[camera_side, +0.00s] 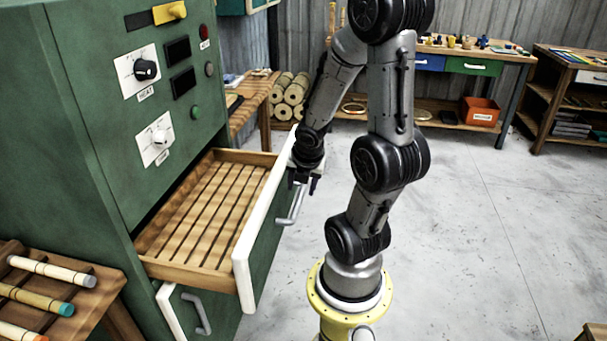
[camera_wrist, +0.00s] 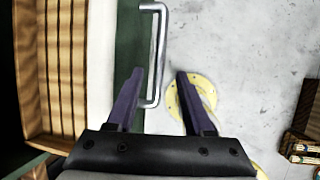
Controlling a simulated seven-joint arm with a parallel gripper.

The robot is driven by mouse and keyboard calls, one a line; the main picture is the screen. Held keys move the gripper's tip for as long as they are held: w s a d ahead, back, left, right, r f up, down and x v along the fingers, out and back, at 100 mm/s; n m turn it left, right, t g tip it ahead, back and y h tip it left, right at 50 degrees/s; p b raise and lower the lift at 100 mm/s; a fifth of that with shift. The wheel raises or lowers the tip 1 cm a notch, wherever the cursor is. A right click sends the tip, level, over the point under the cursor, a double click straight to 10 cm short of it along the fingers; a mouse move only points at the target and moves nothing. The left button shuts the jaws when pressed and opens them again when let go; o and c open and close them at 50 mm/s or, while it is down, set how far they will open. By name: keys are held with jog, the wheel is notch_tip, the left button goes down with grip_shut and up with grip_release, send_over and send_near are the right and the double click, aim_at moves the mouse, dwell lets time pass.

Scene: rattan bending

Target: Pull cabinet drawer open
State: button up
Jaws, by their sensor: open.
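The green cabinet (camera_side: 85,120) stands at the left with its upper drawer (camera_side: 205,205) pulled well out. The drawer has a slatted wooden inside, which looks empty, and a white-edged green front. Its grey bar handle (camera_side: 292,205) is on the front, and the handle also shows in the wrist view (camera_wrist: 155,60). My gripper (camera_side: 303,184) is at the drawer front, close to the top of the handle. In the wrist view my gripper (camera_wrist: 160,85) has its fingers apart, with the lower end of the handle between them. I cannot tell whether a finger touches the handle.
A lower drawer with its own handle (camera_side: 197,312) sits below, slightly out. A wooden rack (camera_side: 50,290) with coloured rods stands front left. Workbenches (camera_side: 470,55) and an orange bin (camera_side: 479,111) are at the back.

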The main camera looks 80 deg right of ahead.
jog(key=shift+v, duration=2.7)
jog(key=shift+w+a, duration=0.1)
jog(key=w+a+r+t, duration=0.1)
jog(key=w+a, duration=0.1)
jog(key=w+a+r+n+t, duration=0.1)
jog(key=w+a+r, duration=0.1)
jog(key=a, duration=0.1)
jog(key=w+a+r+n+t, duration=0.1)
jog(key=w+a+r, duration=0.1)
jog(key=w, duration=0.1)
jog(key=shift+a+r+y, duration=0.1)
jog(key=shift+a+y, duration=0.2)
jog(key=shift+y, duration=0.1)
jog(key=s+a+r+m+y, duration=0.2)
jog(key=a+m, duration=0.3)
jog(key=m, duration=0.4)
jog(key=s+a+r+m+y, duration=0.1)
jog(key=s+a+r+m, duration=0.1)
jog(key=a+m, duration=0.4)
jog(key=m, duration=0.4)
jog(key=shift+a+m+t+y, duration=0.3)
jog(key=shift+y, duration=0.1)
